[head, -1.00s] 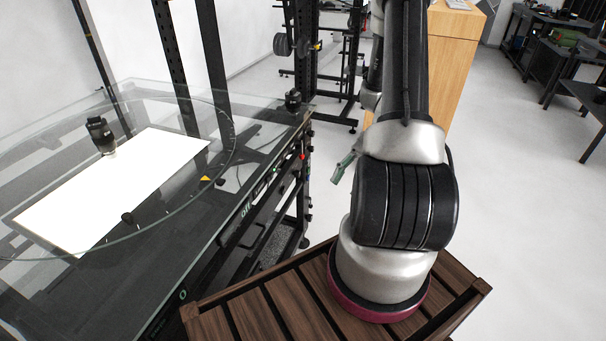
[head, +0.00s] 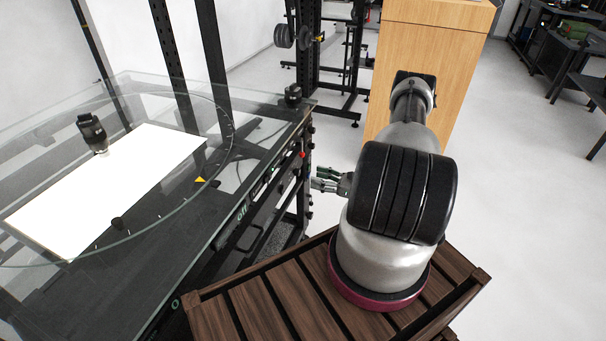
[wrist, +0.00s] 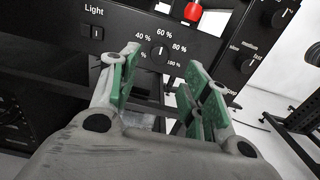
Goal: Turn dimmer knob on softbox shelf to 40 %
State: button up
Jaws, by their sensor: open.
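The dimmer knob (wrist: 158,52) is a small black knob with a pale pointer line on the black "Light" panel (wrist: 122,18), in the upper middle of the wrist view. Printed marks around it include 40 %, 60 %, 80 % and 100 %. The pointer looks roughly upright, near the 60 % mark. My gripper (wrist: 165,62) is open, with green-padded fingers on the left and right of the knob in the picture. I cannot tell how far the fingertips are from the panel. In the head view my gripper (head: 318,180) points left at the shelf's side; the knob is not discernible there.
A light switch (wrist: 97,32) is left of the knob. A red button (wrist: 193,11) sits just above right, and a speed knob (wrist: 246,63) is farther right. The glass turntable (head: 130,80) with a bright white panel (head: 110,185) is at left. A wooden cabinet (head: 430,50) stands behind.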

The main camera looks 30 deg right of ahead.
aim_at(297, 172)
jog(key=x, duration=0.6)
jog(key=shift+w+a, duration=0.3)
jog(key=c, duration=1)
